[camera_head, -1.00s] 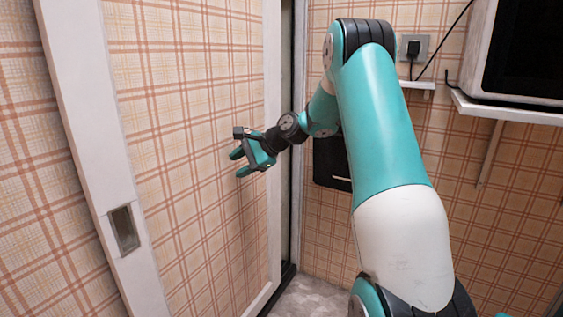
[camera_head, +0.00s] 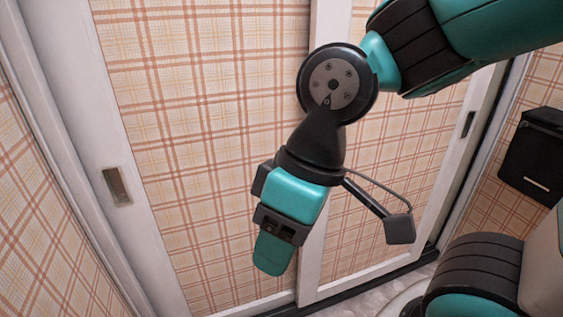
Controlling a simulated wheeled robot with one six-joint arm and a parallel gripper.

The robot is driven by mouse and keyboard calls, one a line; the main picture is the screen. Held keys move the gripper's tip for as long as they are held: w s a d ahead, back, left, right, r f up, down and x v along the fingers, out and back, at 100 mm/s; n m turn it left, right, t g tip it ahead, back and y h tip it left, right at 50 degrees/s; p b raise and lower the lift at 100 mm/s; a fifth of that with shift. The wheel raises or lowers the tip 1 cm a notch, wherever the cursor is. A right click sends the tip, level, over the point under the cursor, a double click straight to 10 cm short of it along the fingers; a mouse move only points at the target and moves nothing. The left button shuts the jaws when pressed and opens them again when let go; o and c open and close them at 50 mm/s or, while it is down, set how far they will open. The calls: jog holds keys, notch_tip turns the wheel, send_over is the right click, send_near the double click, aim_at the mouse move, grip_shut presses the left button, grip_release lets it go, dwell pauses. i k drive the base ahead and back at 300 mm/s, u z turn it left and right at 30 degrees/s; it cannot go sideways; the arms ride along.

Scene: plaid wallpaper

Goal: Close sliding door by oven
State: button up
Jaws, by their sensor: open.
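The sliding door has plaid panels in white frames. Its left panel (camera_head: 190,110) has a recessed metal handle (camera_head: 117,186) in the white stile at its left edge. Its right panel (camera_head: 400,165) has a dark recessed handle (camera_head: 468,124) near its right edge. The panels meet or overlap at a white upright in the middle, partly hidden by my arm. My gripper (camera_head: 272,254) is open and empty, pointing down in front of the left panel's right part. It is seen side-on, so one finger hides the other. I cannot tell whether it touches the door. The oven is not in view.
A black box (camera_head: 535,155) hangs on the plaid wall at the right. A dark floor track (camera_head: 375,275) runs under the door. A strip of grey floor (camera_head: 365,300) shows at the lower right. A plaid wall (camera_head: 35,210) stands close at the left.

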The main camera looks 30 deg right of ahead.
aim_at(414, 148)
jog(key=u, duration=0.25)
jog(key=k, duration=0.95)
jog(key=z, duration=0.65)
